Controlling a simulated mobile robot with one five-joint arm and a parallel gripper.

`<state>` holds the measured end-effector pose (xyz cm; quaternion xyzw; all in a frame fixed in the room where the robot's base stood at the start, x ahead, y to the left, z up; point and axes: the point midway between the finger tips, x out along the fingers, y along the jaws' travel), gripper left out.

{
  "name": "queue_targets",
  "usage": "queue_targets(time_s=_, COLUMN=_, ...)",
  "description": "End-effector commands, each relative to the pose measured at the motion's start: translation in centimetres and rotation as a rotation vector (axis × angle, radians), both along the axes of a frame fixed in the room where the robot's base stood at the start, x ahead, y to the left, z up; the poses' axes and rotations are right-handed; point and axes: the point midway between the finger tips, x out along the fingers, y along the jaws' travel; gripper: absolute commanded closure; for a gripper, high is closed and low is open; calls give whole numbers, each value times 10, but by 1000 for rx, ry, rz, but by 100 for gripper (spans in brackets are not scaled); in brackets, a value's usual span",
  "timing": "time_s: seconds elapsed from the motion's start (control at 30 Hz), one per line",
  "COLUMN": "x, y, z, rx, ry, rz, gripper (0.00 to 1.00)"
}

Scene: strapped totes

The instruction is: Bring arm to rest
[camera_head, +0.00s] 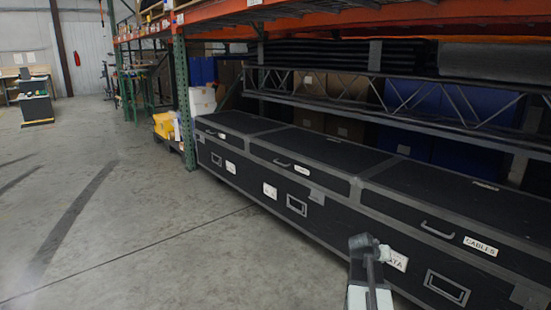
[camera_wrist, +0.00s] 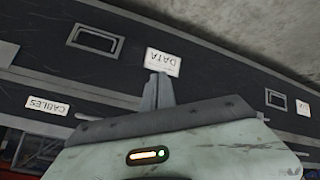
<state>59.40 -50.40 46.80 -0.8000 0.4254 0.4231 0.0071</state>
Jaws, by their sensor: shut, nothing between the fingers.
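My gripper (camera_wrist: 157,88) shows at the middle of the wrist view, its two narrow grey fingers closed together with nothing between them. Its tips overlap the dark side of a long black case (camera_wrist: 215,85), just below a white label (camera_wrist: 163,61) reading DATA, which appears upside down. I cannot tell how far the tips are from the case. In the head view, part of my arm rises at the lower right, in front of the black cases (camera_head: 320,205). It partly covers the DATA label (camera_head: 397,260) there.
The cases stand in a row under an orange and green rack (camera_head: 186,105). A drawer front with a handle carries a CABLES label (camera_head: 481,245). A yellow bin (camera_head: 163,124) stands beyond the rack post. The concrete floor (camera_head: 120,220) to the left is open.

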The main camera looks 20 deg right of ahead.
Motion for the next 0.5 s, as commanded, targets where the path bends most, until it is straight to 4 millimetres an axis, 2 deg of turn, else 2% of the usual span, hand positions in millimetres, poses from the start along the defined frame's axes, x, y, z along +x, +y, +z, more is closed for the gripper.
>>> queue_targets(time_s=0.03, x=25, y=40, z=14, rx=20, ry=4, rz=56, gripper=100)
queue_targets(time_s=0.07, x=37, y=64, z=17, rx=37, ry=7, rz=87, gripper=100)
queue_targets(time_s=0.1, x=52, y=95, z=20, rx=58, ry=14, rz=128, gripper=100)
queue_targets(time_s=0.17, x=70, y=145, z=23, rx=95, ry=30, rz=189, gripper=100)
queue_targets(time_s=0.2, x=80, y=180, z=25, rx=122, ry=45, rz=231, gripper=100)
queue_targets(time_s=0.23, x=85, y=205, z=26, rx=142, ry=59, rz=262, gripper=100)
queue_targets(time_s=0.3, x=92, y=265, z=29, rx=195, ry=94, rz=332, gripper=100)
queue_targets(time_s=0.4, x=90, y=343, z=30, rx=269, ry=159, rz=425, gripper=100)
queue_targets(time_s=0.5, x=76, y=406, z=29, rx=341, ry=231, rz=500, gripper=100)
